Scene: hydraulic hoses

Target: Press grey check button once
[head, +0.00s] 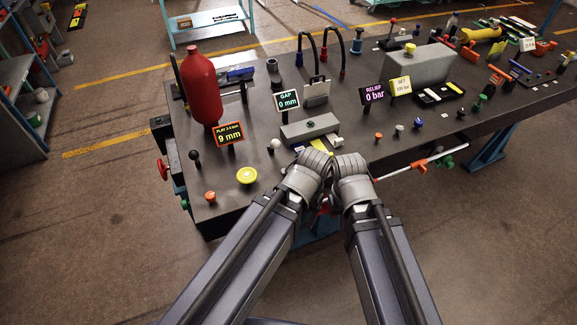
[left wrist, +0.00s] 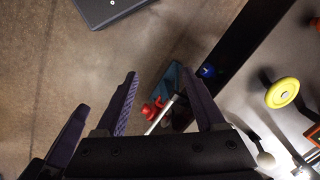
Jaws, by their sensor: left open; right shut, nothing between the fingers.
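A small pale grey button (head: 398,129) stands on the dark bench top, between an orange button (head: 378,137) and a blue button (head: 418,122). I cannot read any mark on it. My right gripper (head: 350,172) is at the bench's front edge, to the left of and nearer than the grey button, apart from it. Its fingers are mostly hidden behind the wrist; it is shut and empty. My left wrist is beside it; its fingers are hidden in the head view. In the left wrist view my left gripper (left wrist: 162,95) is open, with its fingers spread and nothing held.
A silver rod (head: 408,165) sticks out along the front edge, right of my right wrist. A grey block (head: 310,128), a yellow button (head: 246,175) and a white ball knob (head: 275,143) are left of the grey button. A red cylinder (head: 200,90) stands far left.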

